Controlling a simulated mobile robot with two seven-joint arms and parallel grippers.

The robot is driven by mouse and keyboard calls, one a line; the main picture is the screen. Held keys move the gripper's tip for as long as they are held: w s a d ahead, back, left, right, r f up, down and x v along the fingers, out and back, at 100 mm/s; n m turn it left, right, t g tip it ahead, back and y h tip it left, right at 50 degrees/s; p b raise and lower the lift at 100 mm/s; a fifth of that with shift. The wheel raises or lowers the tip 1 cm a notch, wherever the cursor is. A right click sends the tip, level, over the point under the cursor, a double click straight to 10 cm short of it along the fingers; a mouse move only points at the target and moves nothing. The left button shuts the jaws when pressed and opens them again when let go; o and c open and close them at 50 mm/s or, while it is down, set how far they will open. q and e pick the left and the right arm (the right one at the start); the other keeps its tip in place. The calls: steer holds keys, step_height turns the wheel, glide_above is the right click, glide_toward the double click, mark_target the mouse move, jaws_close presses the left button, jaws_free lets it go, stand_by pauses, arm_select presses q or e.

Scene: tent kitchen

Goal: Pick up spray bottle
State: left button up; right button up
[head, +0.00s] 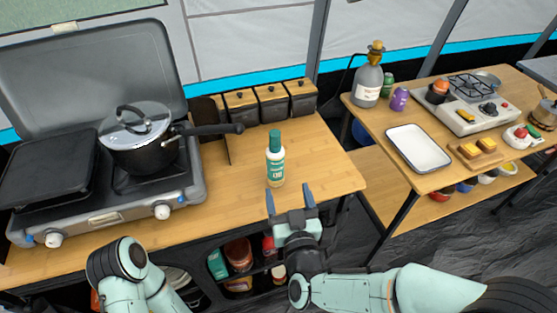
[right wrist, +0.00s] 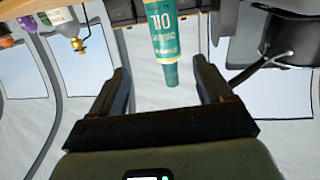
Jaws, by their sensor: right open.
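The spray bottle (head: 275,168) is a cream bottle with a green cap and a green label. It stands upright on the wooden counter, right of the stove. My right gripper (head: 290,197) is open and empty at the counter's front edge, nearer to me than the bottle, with its fingers pointing towards it. In the right wrist view the bottle (right wrist: 163,35) appears upside down, its label reading OIL, lined up with the gap between the open fingers (right wrist: 161,72). My left arm shows at the lower left of the head view, but its gripper is not visible.
A stove with a lidded pot (head: 142,140) stands left; the pot's handle reaches towards the bottle. Wooden-lidded canisters (head: 271,102) stand behind it. The counter (head: 320,165) right of the bottle is clear. A second table holds a white tray (head: 418,148) and a grey bottle (head: 367,84).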

mark_target(280, 163)
steer(key=w, duration=0.3)
steer(key=w+a, duration=0.1)
steer(key=w, duration=0.4)
steer(key=shift+w+a+r, duration=0.3)
steer(key=shift+a+r, duration=0.05)
steer(key=shift+r, duration=0.05)
steer(key=w, duration=0.1)
steer(key=w+a, duration=0.1)
steer(key=w, duration=0.3)
steer(key=shift+a+r+p, duration=0.2)
steer(key=shift+a+p, duration=0.1)
steer(key=shift+p, duration=0.05)
steer(key=c, duration=1.2)
